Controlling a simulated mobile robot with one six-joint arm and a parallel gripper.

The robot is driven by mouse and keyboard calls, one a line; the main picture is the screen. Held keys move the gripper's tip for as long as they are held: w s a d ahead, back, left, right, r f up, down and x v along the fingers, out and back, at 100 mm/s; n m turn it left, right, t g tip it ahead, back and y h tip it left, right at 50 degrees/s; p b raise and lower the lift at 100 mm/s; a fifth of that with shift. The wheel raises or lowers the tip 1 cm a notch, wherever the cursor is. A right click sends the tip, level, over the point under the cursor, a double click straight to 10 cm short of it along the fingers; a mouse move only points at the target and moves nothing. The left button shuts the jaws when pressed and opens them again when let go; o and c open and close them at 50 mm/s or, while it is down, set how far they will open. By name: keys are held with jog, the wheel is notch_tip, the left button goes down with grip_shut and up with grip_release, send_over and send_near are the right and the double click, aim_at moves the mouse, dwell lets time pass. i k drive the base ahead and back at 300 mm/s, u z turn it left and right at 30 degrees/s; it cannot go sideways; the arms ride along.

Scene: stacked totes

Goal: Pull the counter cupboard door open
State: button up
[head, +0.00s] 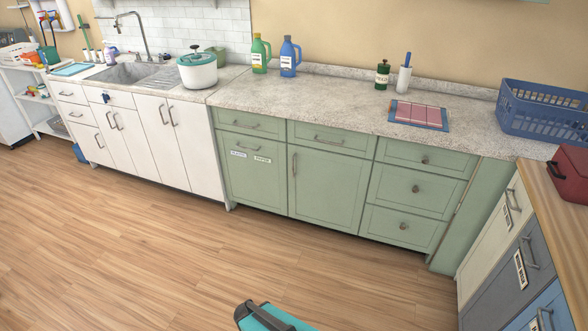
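The green counter cupboard door (330,188) is in the middle of the head view, below a green drawer front. It looks shut, flush with the fronts around it. Its upright metal handle (294,164) is near the door's left edge. My gripper is not in view. A teal and dark grey shape shows at the bottom edge, cut off by the frame; I cannot tell which part it is.
Left of the door is a green front (253,180) with two labels; right are green drawers (412,188). The speckled countertop (330,104) holds bottles and a blue basket (545,122). A wood-topped drawer unit (512,262) stands at right. The wooden floor (150,250) ahead is clear.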

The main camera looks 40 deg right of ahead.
aim_at(328, 189)
jog(key=i, duration=0.9)
